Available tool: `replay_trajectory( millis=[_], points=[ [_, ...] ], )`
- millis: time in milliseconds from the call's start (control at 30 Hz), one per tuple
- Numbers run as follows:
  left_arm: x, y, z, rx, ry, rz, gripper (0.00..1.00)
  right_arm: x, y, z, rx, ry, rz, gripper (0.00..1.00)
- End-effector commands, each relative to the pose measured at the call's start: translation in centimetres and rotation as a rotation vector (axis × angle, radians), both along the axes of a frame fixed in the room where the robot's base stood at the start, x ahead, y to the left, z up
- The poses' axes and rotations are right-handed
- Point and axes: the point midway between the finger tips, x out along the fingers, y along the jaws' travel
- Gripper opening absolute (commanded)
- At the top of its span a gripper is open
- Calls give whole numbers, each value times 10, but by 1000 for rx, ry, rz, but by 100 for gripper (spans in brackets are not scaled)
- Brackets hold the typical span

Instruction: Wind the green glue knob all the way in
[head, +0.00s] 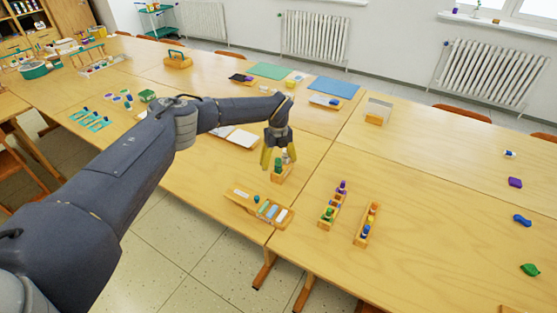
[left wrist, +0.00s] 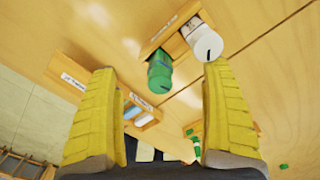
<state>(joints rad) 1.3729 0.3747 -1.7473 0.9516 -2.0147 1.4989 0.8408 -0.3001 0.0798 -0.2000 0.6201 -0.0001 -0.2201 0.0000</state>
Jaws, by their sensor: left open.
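A green glue stick with a round knob (head: 278,164) stands in a small wooden holder (head: 281,179) near the front edge of the table. The left wrist view shows its green body (left wrist: 159,78) beside a white glue stick (left wrist: 203,40) with a dark mark on its end. My left gripper (head: 278,157) is above the holder with its yellow fingers pointing down. In the left wrist view my left gripper (left wrist: 160,72) is open and empty, with the green stick showing between its fingers. I cannot tell whether the fingers touch it. My right gripper is not in view.
A wooden tray (head: 238,200) with coloured pieces lies in front of the holder. Two wooden racks of coloured bottles (head: 328,214) (head: 363,234) stand to the right. An open white book or pad (head: 240,138) lies behind my arm.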

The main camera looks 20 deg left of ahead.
Motion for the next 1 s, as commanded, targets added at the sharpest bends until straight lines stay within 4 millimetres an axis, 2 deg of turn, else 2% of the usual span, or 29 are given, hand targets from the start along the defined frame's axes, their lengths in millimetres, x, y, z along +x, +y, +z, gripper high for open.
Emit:
replay_trajectory(
  millis=[600, 767, 1000],
  points=[
    [0, 0, 0, 0, 0, -16, 82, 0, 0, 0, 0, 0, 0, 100],
    [0, 0, 0, 0, 0, -152, 82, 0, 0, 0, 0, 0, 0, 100],
    [0, 0, 1, 0, -1, -427, 82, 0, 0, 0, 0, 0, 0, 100]
  ],
)
